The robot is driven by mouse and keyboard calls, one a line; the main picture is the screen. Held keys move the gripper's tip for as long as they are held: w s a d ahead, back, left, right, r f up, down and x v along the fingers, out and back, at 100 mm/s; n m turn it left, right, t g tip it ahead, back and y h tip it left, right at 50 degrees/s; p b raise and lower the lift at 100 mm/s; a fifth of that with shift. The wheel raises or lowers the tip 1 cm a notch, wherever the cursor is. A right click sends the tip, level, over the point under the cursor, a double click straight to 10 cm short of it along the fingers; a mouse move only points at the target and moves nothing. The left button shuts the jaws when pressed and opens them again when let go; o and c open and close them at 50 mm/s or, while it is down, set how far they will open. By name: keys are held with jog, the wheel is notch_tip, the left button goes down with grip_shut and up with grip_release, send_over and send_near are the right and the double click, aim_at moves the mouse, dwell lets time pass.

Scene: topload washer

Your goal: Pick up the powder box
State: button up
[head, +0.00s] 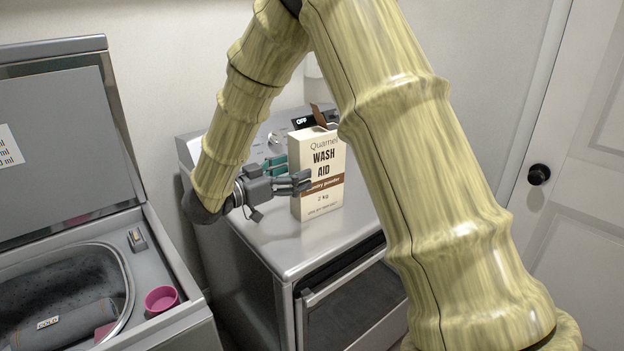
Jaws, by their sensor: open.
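The powder box (324,164), a cream carton with a brown band and "WASH AID" lettering, stands upright on top of a grey front-loading appliance (270,238). Its top flap is open. My gripper (303,180) comes in from the left with its fingers at the box's left side. One dark finger overlaps the box's front face in the picture; a teal-tinted part shows just behind. The fingers are open, and I cannot tell if they touch the box. My arm's large link covers the area to the right of the box.
An open topload washer (172,262) stands at the left, its lid (60,150) raised. A pink cup (161,299) sits on its rim. A control panel with an "OFF" display (302,121) is behind the box. A white door (580,190) is at the right.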

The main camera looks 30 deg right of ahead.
aim_at(308, 166)
jog(key=shift+w+d+f, duration=0.25)
jog(key=shift+w+f, duration=0.05)
jog(key=shift+w, duration=0.15)
jog(key=d+p, duration=0.1)
jog(key=d, duration=0.4)
jog(key=shift+w, duration=0.2)
jog(key=shift+s+d, duration=0.1)
jog(key=shift+c, duration=0.2)
grip_shut()
jog(key=shift+r, duration=0.1)
